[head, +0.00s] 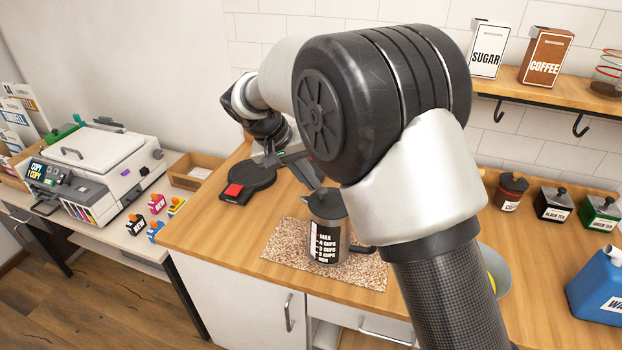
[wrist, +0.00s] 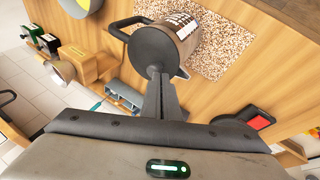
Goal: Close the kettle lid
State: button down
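The kettle (head: 328,240) stands upright on a speckled mat, with a clear body carrying cup marks and a dark handle at its right. Its dark grey lid (head: 325,205) looks down on the rim; I cannot tell whether it is fully shut. In the wrist view the kettle (wrist: 178,28) shows at the top, its lid (wrist: 150,48) facing my gripper. My gripper (head: 312,185) reaches down just above the lid. In the wrist view my gripper's fingers (wrist: 158,75) are together with nothing seen between them. The tips overlap the lid's edge; contact is unclear.
The speckled mat (head: 285,248) lies under the kettle. A black round base with a red part (head: 235,190) sits behind left. Canisters (head: 510,190) and a blue jug (head: 598,290) stand right. A printer (head: 95,165) is on the left desk. Counter left of the mat is clear.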

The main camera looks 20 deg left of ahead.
jog(key=shift+f, duration=0.25)
dwell(0.3)
